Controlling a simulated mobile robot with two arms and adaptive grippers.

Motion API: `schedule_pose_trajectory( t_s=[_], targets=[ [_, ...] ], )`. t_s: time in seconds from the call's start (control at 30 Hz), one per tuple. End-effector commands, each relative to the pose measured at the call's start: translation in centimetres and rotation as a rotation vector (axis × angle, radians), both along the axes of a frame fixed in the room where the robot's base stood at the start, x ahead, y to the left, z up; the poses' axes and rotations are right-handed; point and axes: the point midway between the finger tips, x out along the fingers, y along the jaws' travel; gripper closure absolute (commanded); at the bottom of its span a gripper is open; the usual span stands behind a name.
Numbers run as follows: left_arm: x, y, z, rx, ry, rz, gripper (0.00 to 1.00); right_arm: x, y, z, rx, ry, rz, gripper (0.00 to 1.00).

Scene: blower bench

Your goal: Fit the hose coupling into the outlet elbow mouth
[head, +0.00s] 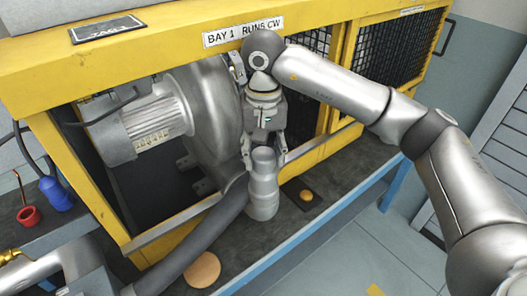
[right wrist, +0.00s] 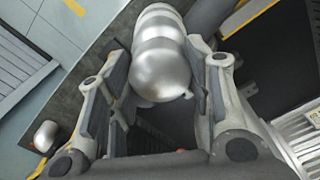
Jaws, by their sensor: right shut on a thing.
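My right gripper (head: 264,150) points down in front of the blower, shut on a silver, ribbed pipe piece (head: 262,190). In the right wrist view the piece (right wrist: 161,68) lies between both fingers of the gripper (right wrist: 160,100). I cannot tell whether it is the hose coupling or the outlet elbow. A dark grey hose (head: 205,238) runs up from the lower left to beside this piece. It also shows behind the piece in the right wrist view (right wrist: 206,14). Its upper end and any joint are hidden. My left gripper is not in view.
The blower (head: 205,100) with its motor (head: 150,120) sits inside a yellow frame (head: 180,35). An orange button (head: 306,195) and a round tan disc (head: 202,270) are on the dark bench top. Red (head: 30,216) and blue (head: 55,192) parts stand at the left. Floor at lower right is mostly clear.

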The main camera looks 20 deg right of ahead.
Motion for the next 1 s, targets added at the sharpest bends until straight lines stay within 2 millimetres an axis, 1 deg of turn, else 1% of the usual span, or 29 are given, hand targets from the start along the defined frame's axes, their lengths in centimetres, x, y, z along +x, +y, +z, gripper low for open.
schedule_pose_trajectory(
  t_s=[0.27, 0.3, 0.47, 0.8, 0.87, 1.0],
  targets=[
    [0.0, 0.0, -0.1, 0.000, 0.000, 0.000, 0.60, 0.0, 0.0, -0.1, 0.000, 0.000, -0.001, 0.78],
    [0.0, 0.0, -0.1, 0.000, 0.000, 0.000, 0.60, 0.0, 0.0, -0.1, 0.000, 0.000, -0.001, 0.48],
    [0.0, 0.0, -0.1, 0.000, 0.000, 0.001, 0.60, 0.0, 0.0, -0.1, 0.000, 0.000, 0.000, 0.28],
    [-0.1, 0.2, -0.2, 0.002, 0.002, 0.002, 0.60, 0.0, 0.0, 0.0, -0.001, 0.001, 0.000, 0.28],
    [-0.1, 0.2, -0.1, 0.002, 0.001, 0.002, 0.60, 0.0, 0.0, 0.4, 0.000, 0.000, -0.001, 0.28],
    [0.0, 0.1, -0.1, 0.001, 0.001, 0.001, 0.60, 0.1, 0.0, 2.6, 0.000, -0.003, 0.000, 0.28]
  ],
)
